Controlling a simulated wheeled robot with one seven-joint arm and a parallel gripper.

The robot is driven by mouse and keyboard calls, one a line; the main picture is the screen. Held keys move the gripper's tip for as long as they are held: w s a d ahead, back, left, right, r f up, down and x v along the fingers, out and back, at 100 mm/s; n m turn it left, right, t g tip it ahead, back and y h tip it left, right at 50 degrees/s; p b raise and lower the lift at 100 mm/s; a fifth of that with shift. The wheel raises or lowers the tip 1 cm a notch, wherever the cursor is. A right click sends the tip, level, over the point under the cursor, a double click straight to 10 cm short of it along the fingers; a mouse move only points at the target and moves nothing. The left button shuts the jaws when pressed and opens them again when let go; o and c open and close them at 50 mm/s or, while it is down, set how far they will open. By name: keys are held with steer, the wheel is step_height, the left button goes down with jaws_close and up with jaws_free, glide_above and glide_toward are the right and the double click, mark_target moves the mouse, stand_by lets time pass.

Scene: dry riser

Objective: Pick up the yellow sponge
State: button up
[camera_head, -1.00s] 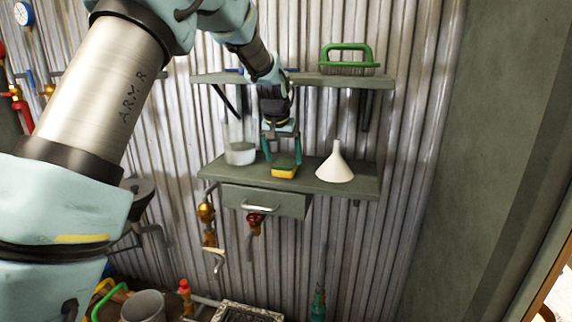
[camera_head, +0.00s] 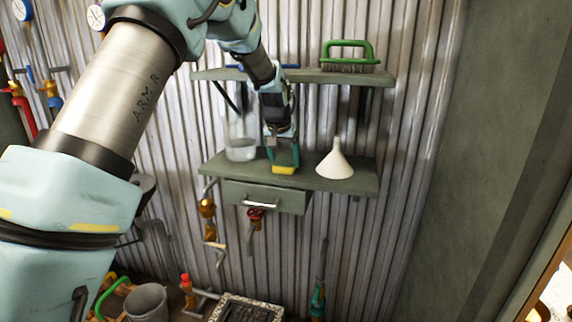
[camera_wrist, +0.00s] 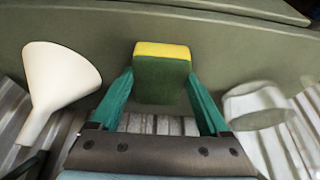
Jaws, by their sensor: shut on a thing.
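The yellow sponge (camera_head: 283,169) has a green top layer and rests on or just above the lower shelf (camera_head: 345,184). It also shows in the wrist view (camera_wrist: 162,50), between the two teal fingers. My gripper (camera_head: 283,160) reaches down from above and is shut on the sponge. In the wrist view, my gripper (camera_wrist: 162,85) has a finger at each side of it. I cannot tell whether the sponge touches the shelf.
A white funnel (camera_head: 334,165) stands right of the sponge, and a clear beaker (camera_head: 240,148) stands left. Above, the upper shelf (camera_head: 310,77) holds a green-handled brush (camera_head: 348,58). A drawer (camera_head: 290,200) hangs under the lower shelf.

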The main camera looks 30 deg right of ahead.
steer(key=shift+c, duration=1)
steer(key=shift+r, duration=0.1)
steer(key=shift+r+b, duration=0.55)
steer(key=s+a+b, duration=0.6)
steer(key=s+a, duration=0.6)
steer(key=s, duration=0.1)
steer(key=shift+a, duration=0.15)
steer(key=shift+s+r, duration=0.1)
